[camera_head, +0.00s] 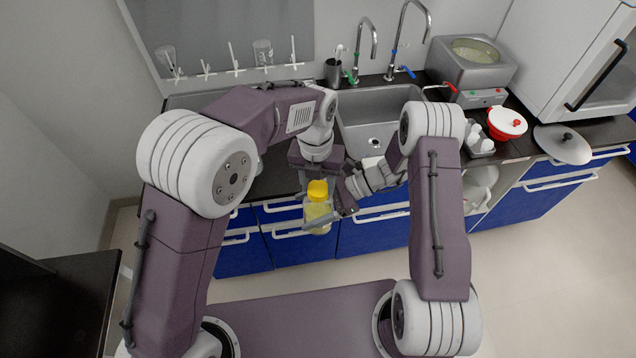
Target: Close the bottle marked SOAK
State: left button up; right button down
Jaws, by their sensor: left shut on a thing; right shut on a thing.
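A small bottle (317,212) with pale yellow contents is held in the air in front of the counter, roughly upright. A yellow cap (317,189) sits at its top; I cannot tell whether it is seated on the neck. Any label on the bottle is too small to read. My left gripper (318,182) comes down from above and is shut on the yellow cap. My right gripper (322,220) reaches in from the right and is shut on the bottle's body. The fingers partly cover both.
Behind are a sink (380,118) with two taps and a dark counter. To the right stand a metal water bath (470,68), a red pot (507,123), a grey lid (562,145) and small white bottles (478,138). Glassware (263,52) hangs on the back wall. Blue drawers (300,250) are below.

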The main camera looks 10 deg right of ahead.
pick_arm(q)
jog(key=shift+w+m, duration=0.1)
jog(key=shift+m, duration=0.3)
jog(key=o, duration=1.3)
jog(key=shift+r, duration=0.15)
jog(key=shift+r, duration=2.15)
jog(key=shift+c, duration=0.3)
